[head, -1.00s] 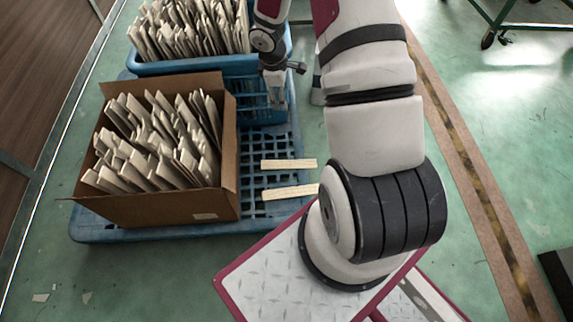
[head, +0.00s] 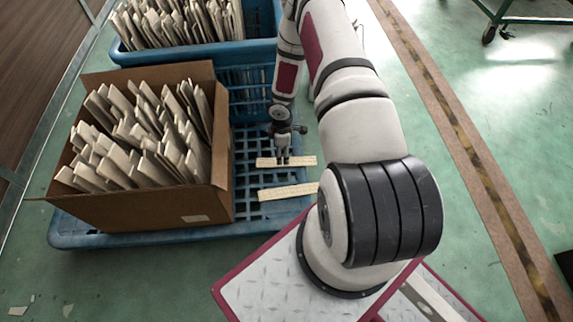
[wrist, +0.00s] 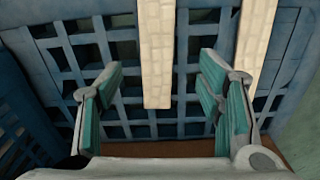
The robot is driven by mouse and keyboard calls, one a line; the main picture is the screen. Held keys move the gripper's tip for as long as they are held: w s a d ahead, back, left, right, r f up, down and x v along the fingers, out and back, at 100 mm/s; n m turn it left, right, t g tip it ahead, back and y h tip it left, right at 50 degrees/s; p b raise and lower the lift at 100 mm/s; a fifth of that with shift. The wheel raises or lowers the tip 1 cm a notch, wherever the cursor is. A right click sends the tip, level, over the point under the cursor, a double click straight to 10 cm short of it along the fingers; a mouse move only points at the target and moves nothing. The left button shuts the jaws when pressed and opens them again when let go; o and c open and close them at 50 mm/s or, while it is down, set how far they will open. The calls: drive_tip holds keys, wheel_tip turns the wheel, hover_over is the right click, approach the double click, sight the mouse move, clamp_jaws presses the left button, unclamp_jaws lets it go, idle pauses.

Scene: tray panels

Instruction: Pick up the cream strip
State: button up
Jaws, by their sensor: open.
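Two cream strips lie flat on the blue pallet (head: 243,145), roughly parallel. The farther cream strip (head: 304,161) is under my gripper (head: 283,160) in the head view. The nearer cream strip (head: 290,191) lies apart from it, towards my base. In the wrist view my gripper (wrist: 161,80) is open, with green-padded fingers apart on either side of one cream strip (wrist: 157,50). That strip's near end shows between the fingers, and its far end runs out of frame. The other cream strip (wrist: 258,35) passes beyond the right finger. I cannot tell whether the fingers touch the pallet.
A cardboard box (head: 150,213) full of upright pale pieces stands on the pallet, left of the strips. A blue crate (head: 262,50) with similar pieces is behind it. The pallet's slatted surface around the strips is otherwise bare. Green floor (head: 480,130) lies to the right.

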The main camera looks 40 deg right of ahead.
drive_tip(key=shift+w+a+f+b, duration=0.1)
drive_tip(key=shift+w+f+b, duration=0.1)
drive_tip(key=shift+f+b, duration=1.05)
drive_tip(key=shift+w+f+b, duration=0.15)
drive_tip(key=shift+f+b, duration=0.3)
drive_tip(key=shift+f, duration=1.6)
drive_tip(key=c, duration=1.1)
